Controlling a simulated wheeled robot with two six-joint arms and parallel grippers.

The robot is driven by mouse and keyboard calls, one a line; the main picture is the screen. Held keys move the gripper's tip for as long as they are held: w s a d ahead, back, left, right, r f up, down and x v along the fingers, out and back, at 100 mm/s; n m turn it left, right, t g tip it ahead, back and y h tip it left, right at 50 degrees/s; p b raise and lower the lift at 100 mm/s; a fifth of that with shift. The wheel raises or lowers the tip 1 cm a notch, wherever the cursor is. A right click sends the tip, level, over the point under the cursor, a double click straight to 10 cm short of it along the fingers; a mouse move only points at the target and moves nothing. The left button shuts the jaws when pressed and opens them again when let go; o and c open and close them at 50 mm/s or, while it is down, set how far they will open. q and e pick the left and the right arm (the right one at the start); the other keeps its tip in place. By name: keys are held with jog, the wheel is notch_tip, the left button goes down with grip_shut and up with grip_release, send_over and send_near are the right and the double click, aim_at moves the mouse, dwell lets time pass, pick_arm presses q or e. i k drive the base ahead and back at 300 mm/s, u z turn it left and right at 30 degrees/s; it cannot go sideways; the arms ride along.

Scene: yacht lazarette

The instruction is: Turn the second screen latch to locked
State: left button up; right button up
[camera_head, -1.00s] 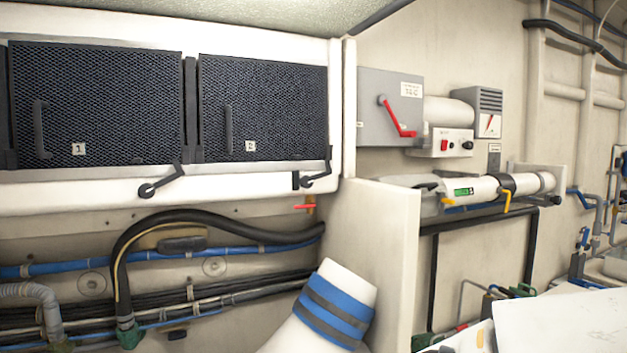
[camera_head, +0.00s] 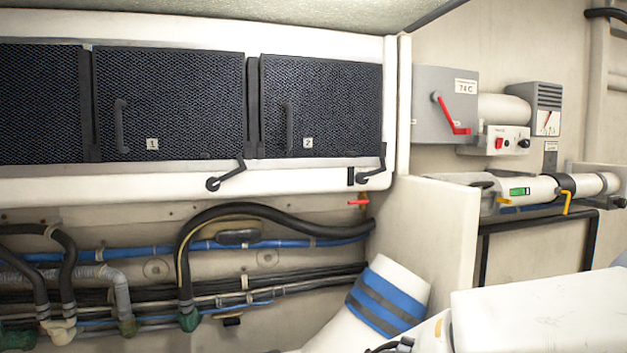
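The second screen (camera_head: 325,108), a dark mesh panel labelled 2, is set in the white frame at upper middle. Its black latch (camera_head: 373,172) is at the panel's lower right corner. Its pivot is low on the frame, and its lever runs to the right and bends up along the panel's right edge. A small black block is just left of the pivot. The first screen (camera_head: 180,95), labelled 1, is to the left. Its latch (camera_head: 227,175) has a lever slanting up and right across the panel's lower edge. Neither gripper is in view.
Below the frame run black hoses (camera_head: 265,212) and blue pipes (camera_head: 300,244). A blue-banded white pipe (camera_head: 412,286) leans below the second latch. A grey box with a red lever (camera_head: 452,116) is on the right wall, beyond a pale partition (camera_head: 432,225). The space before the latches looks clear.

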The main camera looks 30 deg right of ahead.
aim_at(361, 178)
jog(key=u, duration=0.1)
jog(key=k, duration=0.15)
jog(key=z, duration=1.05)
